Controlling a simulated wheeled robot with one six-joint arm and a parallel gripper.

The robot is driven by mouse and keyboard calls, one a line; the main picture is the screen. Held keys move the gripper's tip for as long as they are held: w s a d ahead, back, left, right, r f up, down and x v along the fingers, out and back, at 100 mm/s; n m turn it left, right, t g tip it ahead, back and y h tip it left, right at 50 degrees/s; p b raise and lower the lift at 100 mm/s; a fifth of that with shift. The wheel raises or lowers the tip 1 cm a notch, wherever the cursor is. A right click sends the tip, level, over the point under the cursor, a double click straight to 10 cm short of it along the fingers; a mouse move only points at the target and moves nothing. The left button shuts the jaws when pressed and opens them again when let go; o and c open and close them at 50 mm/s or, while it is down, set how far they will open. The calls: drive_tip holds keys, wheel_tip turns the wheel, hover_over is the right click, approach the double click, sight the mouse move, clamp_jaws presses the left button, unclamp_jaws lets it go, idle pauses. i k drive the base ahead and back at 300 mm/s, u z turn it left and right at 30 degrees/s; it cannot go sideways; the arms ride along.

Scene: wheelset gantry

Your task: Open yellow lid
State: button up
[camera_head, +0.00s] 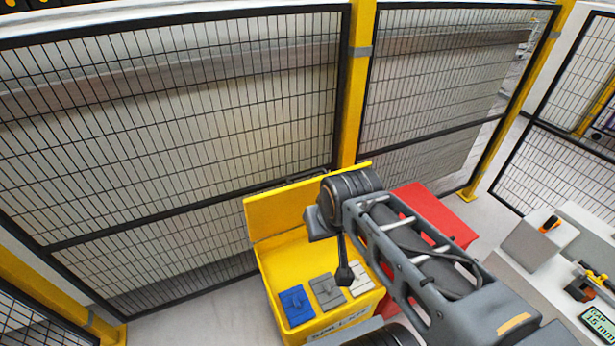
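The yellow lid (278,214) stands raised at the back of the yellow bin (285,251), close to the mesh fence. The bin is open, and a blue item (296,305), a dark grey item (326,290) and a light grey item (358,279) show inside it. A partly hidden label is on the bin's front. My arm reaches in from the lower right, and its end hides the right part of the lid and of the bin. A slim dark part that looks like my gripper (344,274) hangs over the bin's inside. Its fingers cannot be made out.
A red box (436,216) stands right of the yellow bin, partly behind my arm. Mesh fence panels (180,130) and a yellow post (357,80) stand close behind. A light grey bench (590,240) with tools is at the right. Floor left of the bin is clear.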

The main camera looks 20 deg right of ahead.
sight(277, 210)
drive_tip(key=k, duration=1.2)
drive_tip(key=z, duration=0.6)
drive_tip(key=i, duration=1.45)
drive_tip(key=u, duration=0.75)
